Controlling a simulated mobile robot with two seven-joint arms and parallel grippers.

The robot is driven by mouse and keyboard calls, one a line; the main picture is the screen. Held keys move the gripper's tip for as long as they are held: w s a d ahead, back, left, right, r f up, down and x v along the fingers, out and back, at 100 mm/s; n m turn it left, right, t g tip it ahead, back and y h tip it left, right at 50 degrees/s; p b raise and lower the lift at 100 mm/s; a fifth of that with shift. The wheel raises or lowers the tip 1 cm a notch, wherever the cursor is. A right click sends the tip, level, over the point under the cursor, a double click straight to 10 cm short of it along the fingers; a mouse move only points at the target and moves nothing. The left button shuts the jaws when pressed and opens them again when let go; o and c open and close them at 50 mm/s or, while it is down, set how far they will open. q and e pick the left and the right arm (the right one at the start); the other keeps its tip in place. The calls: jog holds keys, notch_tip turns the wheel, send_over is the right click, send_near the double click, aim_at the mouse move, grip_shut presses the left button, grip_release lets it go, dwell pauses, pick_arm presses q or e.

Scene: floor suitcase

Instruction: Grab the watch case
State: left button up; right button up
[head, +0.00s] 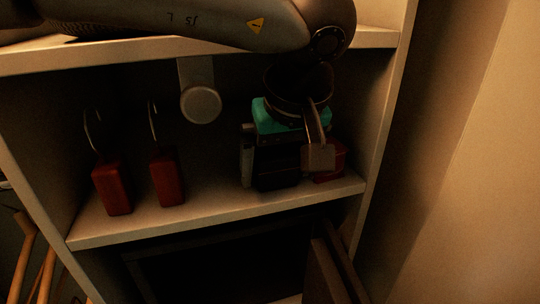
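My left arm comes in along the top, and its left gripper (318,157) hangs down in front of the middle shelf at the right. One grey finger pad shows clearly; the rest of the gripper is dark, so its opening cannot be judged. Just left of that finger stands a dark box (277,165) with a teal thing (268,117) above it. A small red box (333,164) sits partly hidden behind the finger. I cannot tell for sure which of these is the watch case, or whether the gripper touches any. My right gripper is not in view.
Two red-brown blocks with thin metal loops, the left one (113,188) and the right one (167,177), stand on the shelf's left half. The shelf board (215,213) is bare along its front. A side panel (391,110) bounds the shelf at right.

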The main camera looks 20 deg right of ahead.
pick_arm(q)
jog(key=c, duration=1.3)
jog(key=shift+c, duration=0.5)
jog(key=shift+r, duration=0.15)
